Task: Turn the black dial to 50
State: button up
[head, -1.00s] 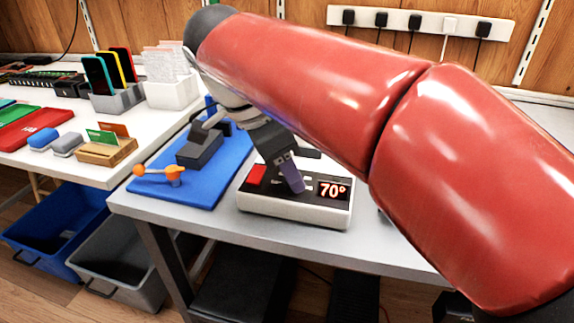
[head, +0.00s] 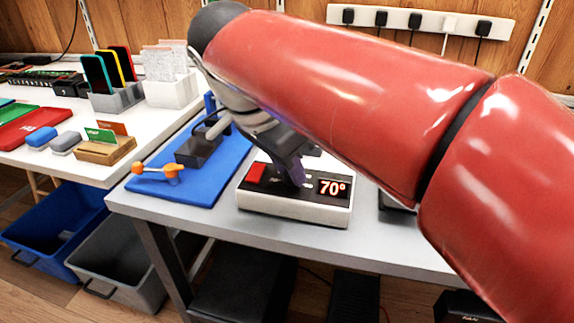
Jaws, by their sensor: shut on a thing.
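The dial's device (head: 293,207) is a low grey-white box with a black top plate on the bench. Its display (head: 332,188) reads 70° in red-lit digits, and a red button (head: 256,173) sits at its left. My gripper (head: 297,181) points down at the middle of the top plate, shut on the black dial. The fingers and my arm hide the dial almost wholly, so its pointer cannot be read.
A blue mat (head: 190,182) with an orange-knobbed clamp (head: 158,170) lies left of the device. Phones in a grey stand (head: 117,100) are on the white table. Blue (head: 55,230) and grey (head: 120,262) bins stand below. The bench front is clear.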

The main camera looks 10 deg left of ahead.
jog(key=n+y, duration=0.1)
jog(key=n, duration=0.2)
jog(key=shift+d+n+t+b, duration=0.15)
jog(key=shift+n+t+b, duration=0.2)
jog(key=shift+n+t, duration=0.05)
jog(key=n+y, duration=0.1)
jog(key=n, duration=0.1)
jog(key=n+y, duration=0.1)
jog(key=n, duration=0.1)
jog(key=shift+s+d+n, duration=0.1)
jog(key=shift+d+n, duration=0.1)
jog(key=shift+n, duration=0.1)
jog(key=n+y, duration=0.1)
jog(key=n, duration=0.3)
jog(key=shift+d+y, duration=0.1)
jog(key=shift+y, duration=0.3)
jog(key=shift+d+n+g+y, duration=0.1)
jog(key=shift+n+g+y, duration=0.35)
jog(key=shift+n, duration=1.35)
jog(key=o, duration=1)
